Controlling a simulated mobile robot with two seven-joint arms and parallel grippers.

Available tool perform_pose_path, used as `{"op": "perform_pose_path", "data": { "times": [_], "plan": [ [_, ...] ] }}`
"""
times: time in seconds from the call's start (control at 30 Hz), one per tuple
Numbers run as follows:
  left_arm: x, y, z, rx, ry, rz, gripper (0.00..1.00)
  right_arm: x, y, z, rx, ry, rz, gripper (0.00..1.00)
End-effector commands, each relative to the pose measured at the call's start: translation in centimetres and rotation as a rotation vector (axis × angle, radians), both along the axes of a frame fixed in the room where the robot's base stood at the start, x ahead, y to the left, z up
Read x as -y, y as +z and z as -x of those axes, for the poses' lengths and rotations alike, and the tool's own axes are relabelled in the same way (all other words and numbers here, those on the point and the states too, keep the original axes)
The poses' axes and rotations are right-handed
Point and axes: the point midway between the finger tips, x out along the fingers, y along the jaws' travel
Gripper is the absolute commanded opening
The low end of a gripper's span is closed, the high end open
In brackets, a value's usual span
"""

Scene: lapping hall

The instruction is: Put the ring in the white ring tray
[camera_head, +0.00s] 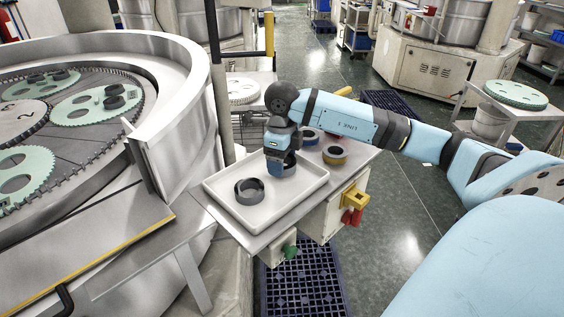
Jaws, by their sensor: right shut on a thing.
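The white ring tray (222,205) is a shallow tray on a small metal side table. One dark grey ring (249,192) lies flat in its left part. My right gripper (281,166) points down over the tray's far right part, shut on a dark ring (288,170). The fingers partly hide this held ring. I cannot tell whether it touches the tray floor. My left gripper is not in view.
A blue-edged roll (310,136) and a yellow-edged roll (335,154) lie right of the tray. The lapping machine's metal rim (185,90) rises at left. A green button (290,252) and red-yellow switch (353,205) are on the table's side.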

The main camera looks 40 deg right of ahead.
Motion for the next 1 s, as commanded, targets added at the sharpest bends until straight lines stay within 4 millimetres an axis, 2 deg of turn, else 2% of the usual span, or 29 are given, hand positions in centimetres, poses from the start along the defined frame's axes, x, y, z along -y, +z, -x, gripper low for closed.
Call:
{"op": "perform_pose_path", "data": {
  "times": [0.1, 0.47, 0.5, 0.6, 0.87, 1.0],
  "plan": [
    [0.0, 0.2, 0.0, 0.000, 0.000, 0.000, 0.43, 0.0, -1.3, 0.1, -0.001, 0.001, -0.001, 0.45],
    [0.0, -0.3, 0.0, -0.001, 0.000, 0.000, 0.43, 0.0, -1.9, 0.0, 0.001, 0.001, 0.001, 0.45],
    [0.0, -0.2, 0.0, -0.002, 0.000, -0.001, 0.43, 0.0, -1.7, 0.0, 0.000, 0.001, 0.001, 0.80],
    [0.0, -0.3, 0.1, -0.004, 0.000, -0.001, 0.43, 0.0, -1.7, 0.0, 0.000, 0.001, 0.000, 0.99],
    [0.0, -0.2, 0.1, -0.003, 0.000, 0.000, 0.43, 0.0, -1.6, 0.0, 0.000, 0.000, 0.000, 0.99],
    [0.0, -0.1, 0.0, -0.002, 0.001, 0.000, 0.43, 0.0, -0.7, 0.0, 0.003, 0.000, 0.001, 0.99]
  ]
}}
